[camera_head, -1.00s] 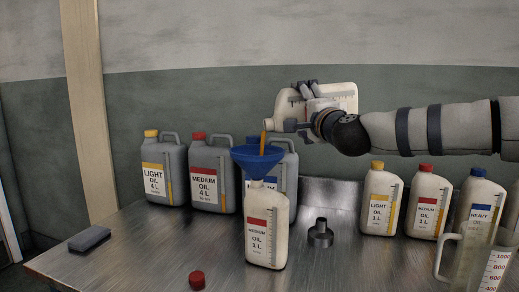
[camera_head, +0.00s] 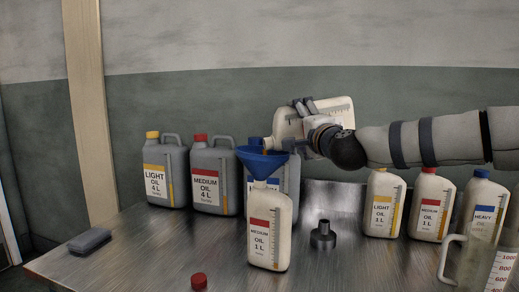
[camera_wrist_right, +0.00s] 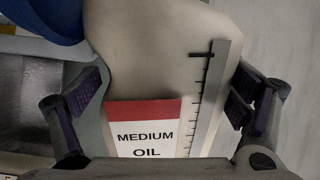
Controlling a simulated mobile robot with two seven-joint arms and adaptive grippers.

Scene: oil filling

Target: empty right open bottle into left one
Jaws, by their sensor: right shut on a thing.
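My right gripper (camera_head: 306,122) is shut on a white bottle (camera_head: 338,109) and holds it tilted above the table, its mouth low and to the left. In the right wrist view this bottle (camera_wrist_right: 140,60) sits between both fingers, with a red and white MEDIUM OIL label. Its mouth is close above the blue funnel (camera_head: 262,162). The funnel stands in the neck of the upright left MEDIUM OIL 1 L bottle (camera_head: 283,217). Whether oil flows now is hard to tell. The funnel's edge (camera_wrist_right: 42,18) also shows in the right wrist view. My left gripper is out of view.
Grey 4 L cans (camera_head: 205,165) stand behind the funnel. Capped 1 L bottles (camera_head: 382,190) and a clear measuring jug (camera_head: 470,262) stand at right.

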